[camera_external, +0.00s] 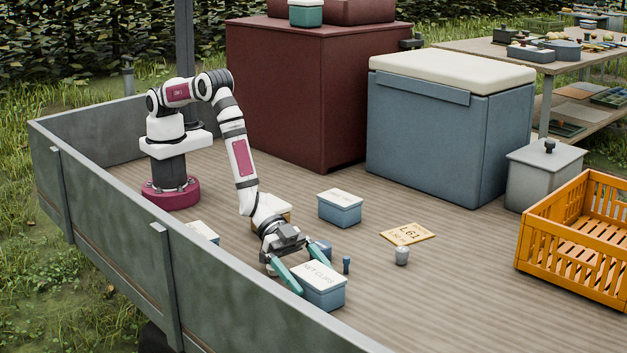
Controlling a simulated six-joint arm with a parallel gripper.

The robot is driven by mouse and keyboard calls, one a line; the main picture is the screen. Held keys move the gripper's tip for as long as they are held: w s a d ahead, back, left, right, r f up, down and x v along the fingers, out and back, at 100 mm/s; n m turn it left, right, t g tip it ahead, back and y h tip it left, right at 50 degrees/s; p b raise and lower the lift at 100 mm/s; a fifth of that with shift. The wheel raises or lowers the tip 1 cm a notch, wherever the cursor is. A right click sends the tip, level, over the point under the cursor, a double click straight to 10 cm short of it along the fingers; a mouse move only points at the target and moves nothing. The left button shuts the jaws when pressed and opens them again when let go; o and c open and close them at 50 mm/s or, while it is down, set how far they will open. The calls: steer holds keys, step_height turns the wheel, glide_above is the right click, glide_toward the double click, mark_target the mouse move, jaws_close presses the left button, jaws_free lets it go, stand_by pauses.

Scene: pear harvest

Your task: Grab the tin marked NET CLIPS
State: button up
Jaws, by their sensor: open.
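The tin marked NET CLIPS (320,294) is a blue box with a white lid lettered on top. It stands upright on the wooden trailer bed near the front side wall. My gripper (314,276) reaches down to it with its green fingers spread. One finger is at the tin's left side and the other is by its far right side. The jaws are open; whether a finger touches the tin I cannot tell.
Another blue tin with a white lid (340,211) stands further back. A partly hidden tin (204,231) is by the side wall (225,285).

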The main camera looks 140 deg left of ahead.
steer(key=c, duration=1.4)
steer(key=shift+r, duration=0.1)
